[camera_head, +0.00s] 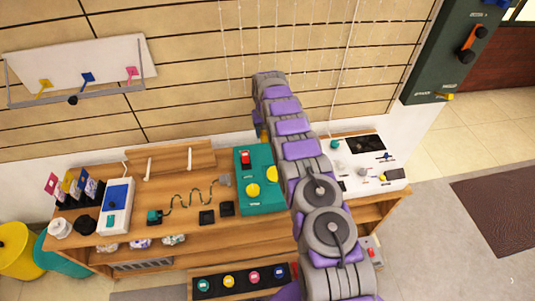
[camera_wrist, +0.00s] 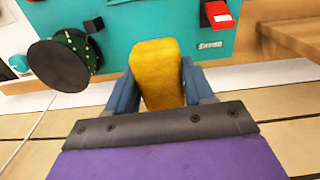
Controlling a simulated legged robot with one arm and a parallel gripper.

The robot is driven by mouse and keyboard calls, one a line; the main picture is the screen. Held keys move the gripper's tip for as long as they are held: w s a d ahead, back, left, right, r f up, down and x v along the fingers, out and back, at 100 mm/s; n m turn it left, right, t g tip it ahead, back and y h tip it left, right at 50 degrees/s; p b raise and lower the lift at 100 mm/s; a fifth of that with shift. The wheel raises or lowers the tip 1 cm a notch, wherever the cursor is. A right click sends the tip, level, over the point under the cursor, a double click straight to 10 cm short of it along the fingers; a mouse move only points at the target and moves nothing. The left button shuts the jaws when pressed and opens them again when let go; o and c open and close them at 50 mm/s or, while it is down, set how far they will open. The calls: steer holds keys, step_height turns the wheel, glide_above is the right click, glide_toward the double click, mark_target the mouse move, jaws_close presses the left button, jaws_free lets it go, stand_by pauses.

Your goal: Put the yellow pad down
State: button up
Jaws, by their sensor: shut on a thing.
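The yellow pad (camera_wrist: 158,72) is held between the two blue-grey fingers of my gripper (camera_wrist: 160,88), seen in the wrist view. It is a rounded, blocky shape. In the head view a small yellow patch (camera_head: 264,134) shows at the end of my arm, just behind the teal box (camera_head: 262,203) near the wall; most of my gripper is hidden there. The teal box carries a red switch (camera_head: 245,159) and yellow round parts (camera_head: 253,190). In the wrist view a teal surface (camera_wrist: 150,25) lies beyond the pad; I cannot tell whether they touch.
The wooden workbench (camera_head: 190,230) bears a blue-and-white box (camera_head: 117,205), a wavy wire, small black blocks and a white panel (camera_head: 375,165) on the right. A white tilted board (camera_head: 85,68) hangs on the wall. A dark round disc (camera_wrist: 57,66) shows left in the wrist view.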

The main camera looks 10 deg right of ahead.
steer(key=shift+w+d+f, duration=0.15)
steer(key=shift+w+d, duration=0.1)
steer(key=shift+d, duration=0.05)
steer(key=shift+w+d+f+b, duration=0.1)
steer(key=shift+d+f+b, duration=0.15)
steer(key=shift+d, duration=0.55)
steer(key=shift+f, duration=0.1)
steer(key=b, duration=0.2)
glide_above(269, 151)
steer(key=f, duration=0.6)
steer(key=shift+a, duration=0.25)
steer(key=f, duration=0.1)
steer(key=f+b, duration=0.2)
steer(key=f, duration=0.1)
steer(key=shift+d, duration=0.3)
steer(key=shift+r, duration=0.2)
steer(key=o, duration=1)
steer(key=shift+a, duration=0.2)
steer(key=shift+o, duration=0.5)
steer(key=shift+d, duration=0.1)
